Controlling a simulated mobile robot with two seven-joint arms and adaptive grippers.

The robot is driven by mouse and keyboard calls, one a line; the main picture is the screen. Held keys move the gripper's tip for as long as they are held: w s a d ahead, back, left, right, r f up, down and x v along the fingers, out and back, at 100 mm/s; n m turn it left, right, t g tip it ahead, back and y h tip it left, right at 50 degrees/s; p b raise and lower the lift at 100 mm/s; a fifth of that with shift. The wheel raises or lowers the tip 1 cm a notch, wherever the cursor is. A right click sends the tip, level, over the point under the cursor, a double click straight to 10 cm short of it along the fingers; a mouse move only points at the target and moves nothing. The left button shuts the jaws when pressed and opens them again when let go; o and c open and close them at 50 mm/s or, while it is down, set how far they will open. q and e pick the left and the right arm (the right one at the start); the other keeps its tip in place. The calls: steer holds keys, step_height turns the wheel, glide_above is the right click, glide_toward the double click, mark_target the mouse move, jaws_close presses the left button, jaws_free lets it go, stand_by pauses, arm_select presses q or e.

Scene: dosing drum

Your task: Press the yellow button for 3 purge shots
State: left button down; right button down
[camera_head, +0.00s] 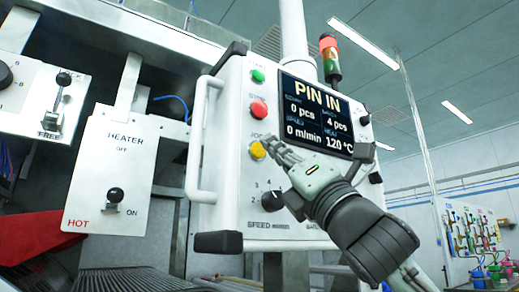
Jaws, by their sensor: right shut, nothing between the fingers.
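The yellow button (256,151) sits on the white control box, below the red button (258,109) and the green button (257,75). My right gripper (270,146) comes in from the lower right with its fingers shut and empty. Its fingertips are at the right edge of the yellow button and cover a little of it. I cannot tell whether they touch it. The display (316,116) reads "PIN IN", 0 pcs, 4 pcs, 0 m/min and 120 °C. My left gripper is not in view.
A speed knob (272,200) is below the yellow button, left of my right gripper. A white handle (194,140) runs along the box's left side. A heater panel (112,165) with a lever stands further left. A stack light (329,52) rises behind the box, its red top bright.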

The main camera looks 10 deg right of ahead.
steer(key=shift+w, duration=0.15)
steer(key=shift+w+a, duration=0.15)
steer(key=shift+w, duration=0.1)
steer(key=shift+w+a+p, duration=0.15)
steer(key=shift+w+p, duration=0.2)
steer(key=shift+w, duration=0.1)
stand_by(0.7)
steer(key=shift+s, duration=0.1)
steer(key=shift+s+d, duration=0.25)
steer(key=shift+s, duration=0.45)
steer(key=shift+s+d+p, duration=0.1)
steer(key=shift+s+d, duration=0.2)
steer(key=shift+s, duration=0.5)
steer(key=shift+s+d+p, duration=0.1)
steer(key=shift+s+d, duration=0.15)
steer(key=shift+s, duration=0.55)
steer(key=shift+s+d+p, duration=0.1)
steer(key=shift+s+d, duration=0.2)
steer(key=shift+s, duration=0.5)
steer(key=shift+f, duration=0.1)
